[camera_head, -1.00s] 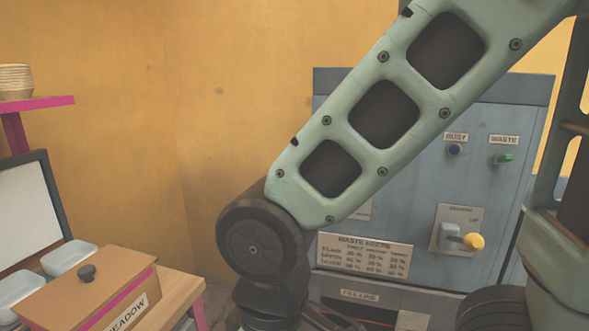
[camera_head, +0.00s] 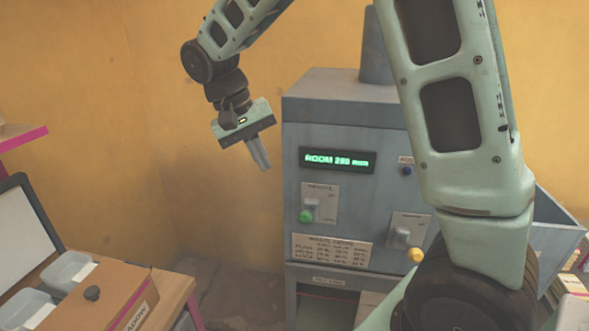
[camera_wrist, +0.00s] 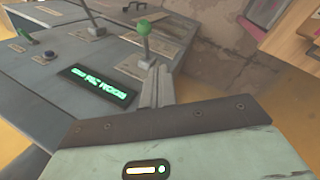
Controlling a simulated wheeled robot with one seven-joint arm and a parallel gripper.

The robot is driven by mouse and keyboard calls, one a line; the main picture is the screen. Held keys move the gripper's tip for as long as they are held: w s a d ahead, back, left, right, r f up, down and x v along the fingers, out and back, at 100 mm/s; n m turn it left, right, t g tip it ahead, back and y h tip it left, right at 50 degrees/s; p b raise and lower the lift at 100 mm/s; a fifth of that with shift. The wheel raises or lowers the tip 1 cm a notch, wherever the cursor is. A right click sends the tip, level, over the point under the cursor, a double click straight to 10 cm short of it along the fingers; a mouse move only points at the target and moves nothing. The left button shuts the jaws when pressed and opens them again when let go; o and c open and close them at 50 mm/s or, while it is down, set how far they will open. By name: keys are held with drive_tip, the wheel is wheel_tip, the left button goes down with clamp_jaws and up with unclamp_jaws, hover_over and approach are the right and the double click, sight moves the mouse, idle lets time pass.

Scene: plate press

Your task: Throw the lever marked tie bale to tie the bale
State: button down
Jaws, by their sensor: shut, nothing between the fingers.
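The grey press (camera_head: 340,115) has two levers on its front. One lever has a green knob (camera_head: 306,216) and sits on a pale plate at the left; its knob hangs low. The other has a yellow knob (camera_head: 415,254) and sits lower right. The lettering on both plates is too small to read, so I cannot tell which says tie bale. My gripper (camera_head: 263,162) is shut and empty, left of the press and above the green-knobbed lever. In the wrist view the green knob (camera_wrist: 143,27) shows just beyond my shut fingers (camera_wrist: 156,92), apparently apart from them.
A lit green display (camera_head: 337,160) reads ROOM and a number in mm. A blue button (camera_head: 406,171) and a waste table placard (camera_head: 331,250) are on the front. A wooden box (camera_head: 92,300) and white trays stand on a table at lower left. Floor between is clear.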

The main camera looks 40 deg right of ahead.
drive_tip(key=shift+w+d+r+m, duration=0.3)
drive_tip(key=shift+d+r, duration=0.15)
drive_tip(key=shift+d, duration=0.15)
drive_tip(key=shift+w+d+r+m, duration=0.2)
drive_tip(key=shift+d+r+m, duration=0.1)
drive_tip(key=shift+d+r, duration=0.25)
drive_tip(key=shift+f, duration=0.15)
drive_tip(key=p, duration=0.4)
approach(308, 213)
drive_tip(key=w+d+f, duration=0.2)
drive_tip(key=w+f, duration=0.1)
drive_tip(key=w, duration=0.1)
drive_tip(key=shift+s+f+p, duration=0.4)
drive_tip(key=shift+s+f, duration=0.3)
drive_tip(key=shift+f, duration=0.25)
drive_tip(key=shift+s+f+p, duration=0.35)
drive_tip(key=shift+s+f, duration=0.35)
drive_tip(key=shift+f, duration=0.2)
drive_tip(key=shift+a+f+h+b, duration=0.1)
drive_tip(key=shift+f+h+b, duration=0.05)
drive_tip(key=shift+h+b, duration=0.15)
